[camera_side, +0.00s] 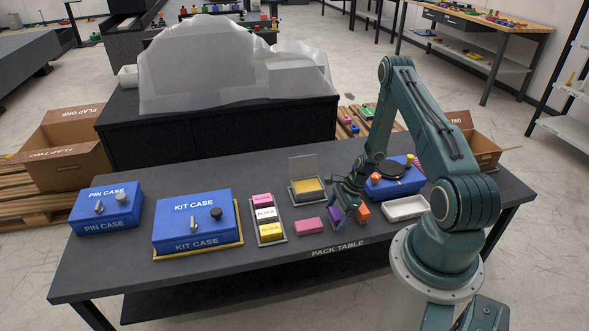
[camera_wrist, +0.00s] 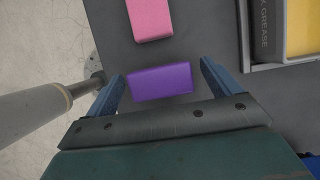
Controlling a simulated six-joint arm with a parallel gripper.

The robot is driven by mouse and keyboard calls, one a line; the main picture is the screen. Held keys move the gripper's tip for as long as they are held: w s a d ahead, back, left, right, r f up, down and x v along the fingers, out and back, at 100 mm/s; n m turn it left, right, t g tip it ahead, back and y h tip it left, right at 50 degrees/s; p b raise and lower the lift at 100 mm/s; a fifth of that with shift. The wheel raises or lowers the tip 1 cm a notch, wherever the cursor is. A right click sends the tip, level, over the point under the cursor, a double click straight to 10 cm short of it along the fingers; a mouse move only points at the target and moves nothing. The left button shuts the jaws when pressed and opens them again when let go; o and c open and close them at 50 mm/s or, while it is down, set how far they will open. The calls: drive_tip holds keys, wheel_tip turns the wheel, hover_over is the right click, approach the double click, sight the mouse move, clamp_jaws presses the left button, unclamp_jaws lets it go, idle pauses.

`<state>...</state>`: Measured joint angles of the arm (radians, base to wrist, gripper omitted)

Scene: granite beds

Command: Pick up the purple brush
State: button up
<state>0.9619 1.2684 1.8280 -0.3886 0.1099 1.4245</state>
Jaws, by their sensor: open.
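The purple brush (camera_wrist: 160,81) looks like a plain purple block lying flat on the dark pack table (camera_side: 130,262). In the side view the purple brush (camera_side: 334,214) shows partly, beside my gripper (camera_side: 345,208), whose fingers hide some of it. In the wrist view my gripper (camera_wrist: 164,86) is open, with one finger to the left and one to the right of the brush. Small gaps show between the fingers and the brush. How far the fingertips are above the table is hard to tell.
A pink block (camera_side: 309,225) lies left of the brush, and an orange block (camera_side: 362,211) stands close to my gripper's right. An open case with yellow inside (camera_side: 308,187) is behind. A white tray (camera_side: 405,208) and blue kit case (camera_side: 192,222) stand farther off.

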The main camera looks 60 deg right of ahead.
drive_tip(key=shift+x, duration=0.8)
drive_tip(key=shift+c, duration=0.4)
drive_tip(key=c, duration=1)
